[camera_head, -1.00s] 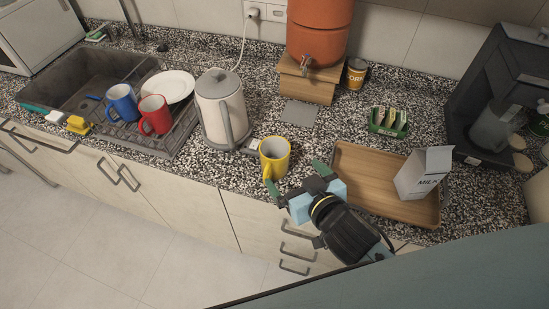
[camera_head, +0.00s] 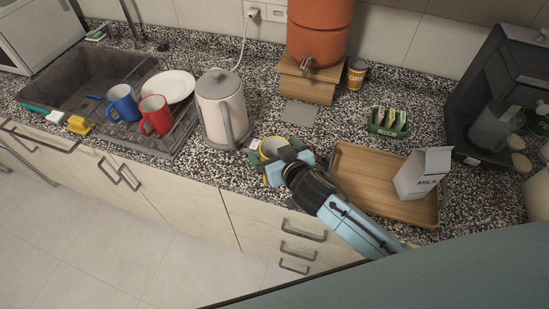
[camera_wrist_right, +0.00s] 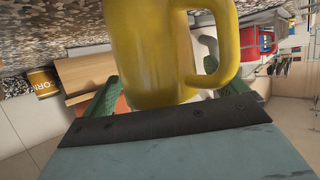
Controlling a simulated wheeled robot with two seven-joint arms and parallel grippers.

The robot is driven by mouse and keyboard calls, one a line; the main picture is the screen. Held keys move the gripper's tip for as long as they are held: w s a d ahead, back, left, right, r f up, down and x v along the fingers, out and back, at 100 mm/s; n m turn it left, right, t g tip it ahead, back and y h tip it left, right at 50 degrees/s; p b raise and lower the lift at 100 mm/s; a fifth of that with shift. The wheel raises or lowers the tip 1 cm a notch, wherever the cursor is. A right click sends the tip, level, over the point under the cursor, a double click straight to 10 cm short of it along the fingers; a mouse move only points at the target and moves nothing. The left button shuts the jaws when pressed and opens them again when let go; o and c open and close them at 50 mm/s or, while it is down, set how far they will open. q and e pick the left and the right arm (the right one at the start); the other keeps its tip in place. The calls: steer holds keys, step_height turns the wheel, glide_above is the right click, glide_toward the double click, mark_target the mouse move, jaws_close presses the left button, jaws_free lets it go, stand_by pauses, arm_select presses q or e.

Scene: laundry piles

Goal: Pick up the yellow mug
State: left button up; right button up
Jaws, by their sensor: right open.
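The yellow mug (camera_head: 268,145) stands on the speckled counter, right of the kettle, partly hidden behind my right gripper (camera_head: 277,162). In the right wrist view the yellow mug (camera_wrist_right: 150,50) fills the upper middle, with its handle to the right. The green fingers of the right gripper (camera_wrist_right: 175,92) show at the mug's two sides, spread apart. The gripper is open around the mug; I cannot tell whether a finger touches it. My left gripper is not in view.
A kettle (camera_head: 220,108) stands close left of the mug. A wooden tray (camera_head: 365,165) with a milk carton (camera_head: 423,173) lies close right. A dish rack (camera_head: 170,138) holds a red mug (camera_head: 155,115) and a blue mug (camera_head: 122,103). The counter's front edge is near.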

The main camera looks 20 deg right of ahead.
steer(key=shift+c, duration=0.5)
steer(key=c, duration=1.2)
